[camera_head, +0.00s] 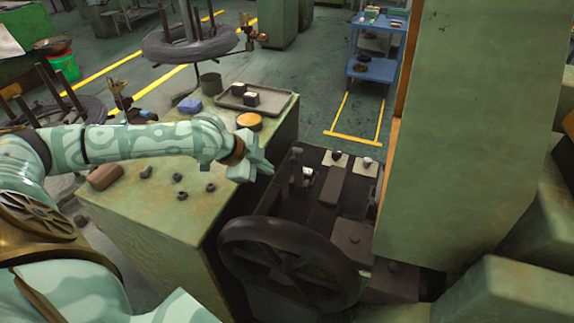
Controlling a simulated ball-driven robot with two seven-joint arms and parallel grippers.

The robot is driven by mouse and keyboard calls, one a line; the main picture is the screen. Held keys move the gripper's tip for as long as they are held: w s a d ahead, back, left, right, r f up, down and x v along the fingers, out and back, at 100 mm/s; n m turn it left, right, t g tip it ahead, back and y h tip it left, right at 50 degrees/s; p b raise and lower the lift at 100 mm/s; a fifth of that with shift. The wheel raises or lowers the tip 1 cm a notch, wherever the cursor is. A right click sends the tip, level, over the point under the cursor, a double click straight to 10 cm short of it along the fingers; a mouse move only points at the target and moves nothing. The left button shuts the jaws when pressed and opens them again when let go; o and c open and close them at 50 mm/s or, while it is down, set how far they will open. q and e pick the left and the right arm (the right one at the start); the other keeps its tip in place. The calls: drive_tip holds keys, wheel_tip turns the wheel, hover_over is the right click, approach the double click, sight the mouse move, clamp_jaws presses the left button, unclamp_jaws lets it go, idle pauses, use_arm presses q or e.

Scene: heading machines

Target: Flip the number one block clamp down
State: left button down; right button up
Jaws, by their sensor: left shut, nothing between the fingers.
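My left gripper (266,168) reaches in from the left over the right edge of the green table. It is shut and empty, a little left of the machine bed. The dark machine bed (318,160) holds several clamp and block parts. An upright metal part (297,166) stands at the bed's left side, close to my left gripper but apart from it. A long dark bar (331,184) lies in the middle of the bed. I cannot read any number on the parts, so I cannot tell which is the number one block clamp. My right gripper is out of view.
A large dark handwheel (290,262) stands in front of the bed. A tall green machine housing (455,130) closes off the right side. The green table (150,225) carries small dark parts, an orange-lidded tin (249,121) and a tray (282,104).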

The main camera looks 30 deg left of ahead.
use_arm(q)
drive_tip(key=w+f+b, duration=0.2)
drive_tip(key=w+f, duration=0.3)
drive_tip(key=w, duration=0.3)
drive_tip(key=shift+w+d, duration=0.15)
drive_tip(key=shift+d, duration=0.3)
